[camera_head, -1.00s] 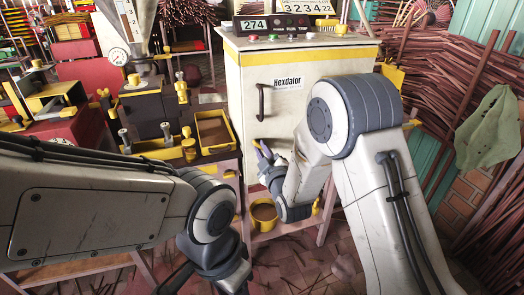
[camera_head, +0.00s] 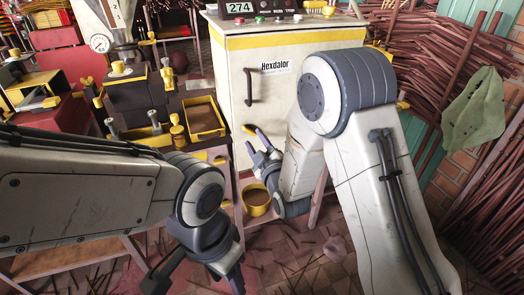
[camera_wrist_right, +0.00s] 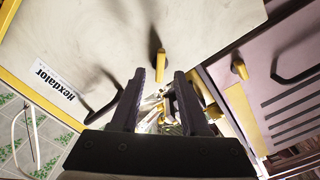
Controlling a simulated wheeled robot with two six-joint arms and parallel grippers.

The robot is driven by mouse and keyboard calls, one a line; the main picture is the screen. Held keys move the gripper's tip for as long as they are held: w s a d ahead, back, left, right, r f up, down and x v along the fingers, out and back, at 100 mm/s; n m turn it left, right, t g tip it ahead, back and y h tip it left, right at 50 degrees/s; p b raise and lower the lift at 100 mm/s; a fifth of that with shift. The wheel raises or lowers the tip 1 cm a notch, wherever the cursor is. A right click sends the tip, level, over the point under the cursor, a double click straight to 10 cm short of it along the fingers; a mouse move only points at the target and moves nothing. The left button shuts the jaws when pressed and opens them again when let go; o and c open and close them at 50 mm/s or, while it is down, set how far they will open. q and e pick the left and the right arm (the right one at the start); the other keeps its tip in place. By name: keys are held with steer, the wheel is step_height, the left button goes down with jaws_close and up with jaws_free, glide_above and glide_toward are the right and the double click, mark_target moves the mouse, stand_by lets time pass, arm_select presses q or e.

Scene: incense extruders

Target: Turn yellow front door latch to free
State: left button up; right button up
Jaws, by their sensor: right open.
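The yellow front door latch (camera_wrist_right: 160,64) stands out from the pale door of the cabinet, just beyond my right fingertips in the right wrist view. It seems to show in the head view as a small yellow piece (camera_head: 249,130) low on the door. My right gripper (camera_wrist_right: 158,82) is open, with its two dark fingers apart and the latch near the line between them; no contact shows. The right gripper (camera_head: 260,147) faces the lower door in the head view. My left gripper (camera_head: 200,281) is low in the head view, partly cut off by the bottom edge.
The white Hexdalor cabinet (camera_head: 300,110) has a dark door handle (camera_head: 248,87) above the latch. A yellow tub (camera_head: 257,198) is below my right gripper. A yellow tray (camera_head: 203,118) sits left of the cabinet. Another yellow handle (camera_wrist_right: 239,67) is on a neighbouring panel.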

steer(key=p+v, duration=0.3)
steer(key=v, duration=0.4)
steer(key=shift+w+a, duration=0.1)
steer(key=s+a+f+m+g+h, duration=0.1)
steer(key=s+a+m+g, duration=0.1)
steer(key=s+g, duration=0.3)
steer(key=s+a+f+m+g+h, duration=0.1)
steer(key=s+a+g, duration=0.2)
steer(key=s+g, duration=0.25)
steer(key=s+d+r+m+g+h, duration=0.1)
steer(key=s+d+r+g, duration=0.15)
steer(key=s, duration=0.75)
steer(key=s+d+r+m+g+h, duration=0.2)
steer(key=s+d+g, duration=0.2)
steer(key=s, duration=0.6)
step_height(320, 180, up, 23)
steer(key=p, duration=2.3)
steer(key=shift+w+p, duration=0.3)
steer(key=shift+p, duration=0.1)
